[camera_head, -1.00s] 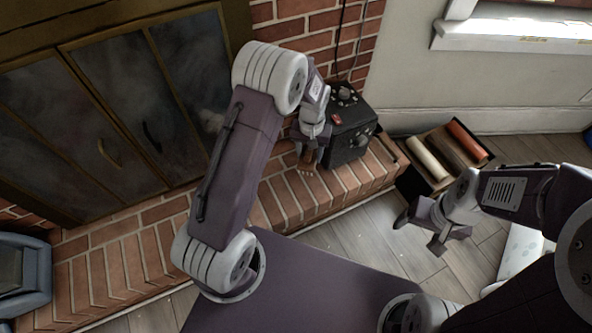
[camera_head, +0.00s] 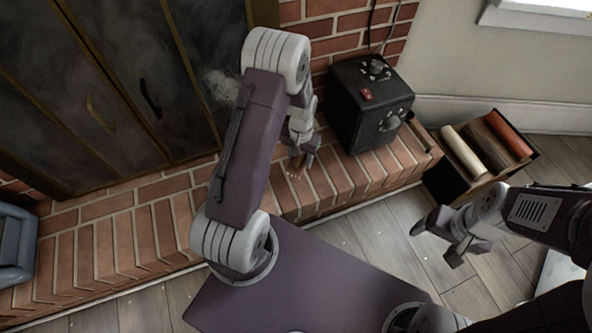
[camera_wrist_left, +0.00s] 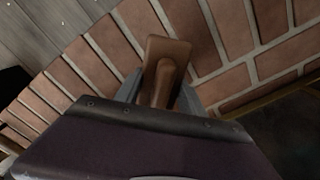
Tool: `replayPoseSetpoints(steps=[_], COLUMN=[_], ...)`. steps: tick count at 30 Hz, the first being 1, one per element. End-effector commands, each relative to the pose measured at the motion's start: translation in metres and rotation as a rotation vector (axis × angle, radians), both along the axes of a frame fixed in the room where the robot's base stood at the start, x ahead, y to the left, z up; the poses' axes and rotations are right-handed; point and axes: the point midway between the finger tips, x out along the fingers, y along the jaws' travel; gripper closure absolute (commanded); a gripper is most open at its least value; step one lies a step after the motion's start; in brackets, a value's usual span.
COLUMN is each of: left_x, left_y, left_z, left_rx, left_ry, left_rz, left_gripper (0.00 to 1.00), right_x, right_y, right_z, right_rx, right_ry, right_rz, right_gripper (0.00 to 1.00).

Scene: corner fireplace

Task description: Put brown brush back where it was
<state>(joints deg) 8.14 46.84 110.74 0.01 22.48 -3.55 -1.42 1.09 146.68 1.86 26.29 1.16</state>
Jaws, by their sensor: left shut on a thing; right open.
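The brown brush (camera_wrist_left: 168,52) is in my left gripper in the left wrist view, its brown block pointing away from the wrist over the brick hearth. My left gripper (camera_head: 301,160) is shut on it, with a finger on each side of the handle. In the head view the brush is mostly hidden by the gripper and arm, low over the hearth and left of the black box. I cannot tell whether it touches the bricks. My right gripper (camera_head: 437,243) is open and empty above the wooden floor.
The black box (camera_head: 370,110) with knobs stands on the brick hearth (camera_head: 345,182). A dark crate (camera_head: 437,186) holding rolls stands on the floor right of it. The fireplace doors (camera_head: 110,90) are behind my left arm. A blue-grey bin (camera_head: 18,245) is at the left edge.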

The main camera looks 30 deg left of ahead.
Motion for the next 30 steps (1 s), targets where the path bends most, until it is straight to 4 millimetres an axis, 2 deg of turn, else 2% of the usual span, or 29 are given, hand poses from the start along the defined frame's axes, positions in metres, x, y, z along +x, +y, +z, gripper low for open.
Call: replayPoseSetpoints(steps=[1,8,15,21,26,27,28,30], left_x=[0.000,-0.002,-0.001,-0.001,-0.002,-0.002,-0.002,-0.002], left_y=[0.008,0.016,0.016,0.016,0.015,0.015,0.015,0.015], left_z=[-0.009,-0.010,-0.053,-0.048,-0.052,-0.051,-0.051,-0.051], left_rx=[0.000,0.000,0.000,0.000,0.000,0.000,0.000,0.000], left_ry=[-0.002,-0.002,-0.002,-0.002,-0.001,-0.002,-0.002,-0.001], left_rz=[0.003,-0.002,-0.002,-0.002,-0.002,-0.002,-0.002,-0.002], left_gripper=[0.97,0.97,0.97,0.97,0.97,0.42,0.34,0.32], right_x=[0.000,0.000,0.000,0.000,0.000,0.000,0.000,0.000], right_y=[0.000,0.000,0.000,0.000,0.000,0.000,0.000,0.000], right_z=[-0.009,-0.011,-0.048,-0.043,-0.044,-0.044,-0.044,-0.044], right_rx=[0.000,0.000,0.000,0.000,0.000,0.000,0.000,0.000], right_ry=[0.000,0.000,0.000,0.000,0.000,0.000,0.000,0.000], right_rz=[0.000,0.000,0.000,0.000,0.000,0.000,0.000,0.000], right_gripper=[0.23,0.23,0.23,0.23,0.23,0.23,0.23,0.23])
